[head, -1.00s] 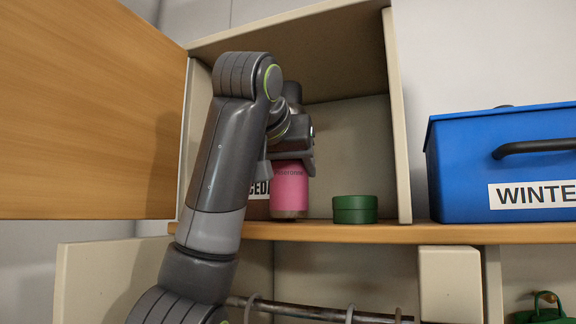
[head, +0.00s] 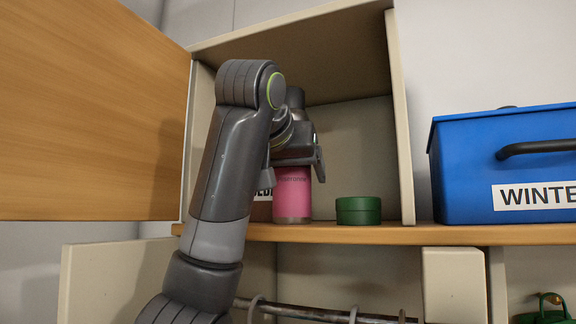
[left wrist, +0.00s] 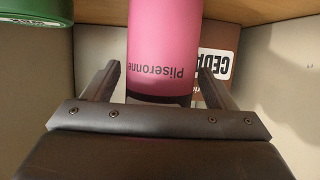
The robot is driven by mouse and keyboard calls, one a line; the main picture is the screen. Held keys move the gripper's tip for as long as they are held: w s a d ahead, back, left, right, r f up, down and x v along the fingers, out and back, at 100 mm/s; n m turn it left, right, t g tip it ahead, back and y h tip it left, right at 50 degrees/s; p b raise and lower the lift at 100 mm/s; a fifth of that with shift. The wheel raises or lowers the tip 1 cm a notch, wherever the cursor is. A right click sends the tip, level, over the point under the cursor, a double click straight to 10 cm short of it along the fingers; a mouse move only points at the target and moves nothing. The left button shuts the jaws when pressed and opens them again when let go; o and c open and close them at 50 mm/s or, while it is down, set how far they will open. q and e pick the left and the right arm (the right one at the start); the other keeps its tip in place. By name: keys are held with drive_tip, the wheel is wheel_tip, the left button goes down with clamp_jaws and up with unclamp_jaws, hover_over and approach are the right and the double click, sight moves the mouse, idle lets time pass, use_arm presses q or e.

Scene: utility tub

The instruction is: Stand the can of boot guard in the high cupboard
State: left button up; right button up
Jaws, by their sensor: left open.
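The pink can (head: 292,196), lettered "Pliseronne" in the left wrist view (left wrist: 163,45), stands upright on the floor of the open high cupboard (head: 406,150). My left gripper (head: 296,176) is inside the cupboard at the can's top. The can's top end is partly hidden by the gripper. My right gripper is not in view.
A green round tin (head: 358,210) stands right of the can. A box lettered "CED" (left wrist: 218,66) is beside and behind it. The wooden door (head: 90,110) stands open at left. A blue box (head: 500,165) sits outside, right of the cupboard.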

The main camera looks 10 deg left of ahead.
use_arm(q)
drive_tip(key=shift+r, duration=0.3)
drive_tip(key=b+v, duration=0.9)
drive_tip(key=v, duration=0.3)
drive_tip(key=shift+f+b, duration=0.2)
drive_tip(key=shift+b, duration=0.1)
drive_tip(key=shift+f, duration=0.1)
